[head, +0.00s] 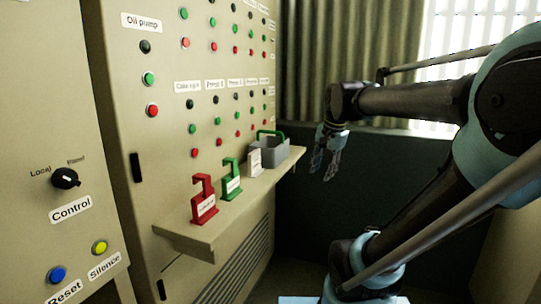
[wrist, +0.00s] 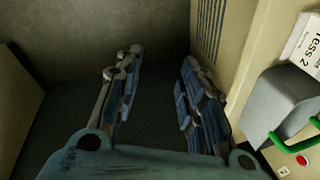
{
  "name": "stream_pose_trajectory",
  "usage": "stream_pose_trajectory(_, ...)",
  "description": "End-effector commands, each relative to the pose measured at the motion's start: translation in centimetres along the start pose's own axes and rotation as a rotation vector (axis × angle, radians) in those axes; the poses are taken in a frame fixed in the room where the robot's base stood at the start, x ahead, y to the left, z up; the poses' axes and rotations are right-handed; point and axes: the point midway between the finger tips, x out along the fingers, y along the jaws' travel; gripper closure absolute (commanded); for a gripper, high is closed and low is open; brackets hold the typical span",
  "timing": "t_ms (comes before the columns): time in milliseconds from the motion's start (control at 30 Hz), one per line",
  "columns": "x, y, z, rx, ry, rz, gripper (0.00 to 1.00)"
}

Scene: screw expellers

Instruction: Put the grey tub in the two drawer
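The grey tub (head: 270,156) sits at the far end of the cabinet's shelf, with a green handle-like loop (head: 270,133) at its top. In the wrist view the grey tub (wrist: 272,105) is at the right edge, partly cut off, outside my fingers. My gripper (head: 325,168) hangs in the air to the right of the tub, apart from it, fingers pointing down. In the wrist view its two fingers (wrist: 157,85) are spread with nothing between them. I cannot make out any drawer marked two in either view.
The shelf (head: 225,225) also carries a red tag holder (head: 204,203), a green one (head: 231,182) and a white one (head: 254,162) beside the tub. The panel (head: 170,110) with several buttons rises behind the shelf. A curtain (head: 325,60) hangs at the back. The floor below my gripper looks clear.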

Motion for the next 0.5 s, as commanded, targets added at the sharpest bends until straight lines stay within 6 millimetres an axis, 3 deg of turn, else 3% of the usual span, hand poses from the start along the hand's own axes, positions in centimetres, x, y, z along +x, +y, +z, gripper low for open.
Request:
stream_pose_trajectory(33, -1.4, -2.3, -1.1, 0.073, -0.004, -0.013, 0.64)
stream_pose_trajectory(200, -5.4, -9.4, -4.1, 0.365, -0.031, -0.055, 0.64)
stream_pose_trajectory(500, -11.0, -21.6, -8.2, 0.867, -0.111, -0.105, 0.64)
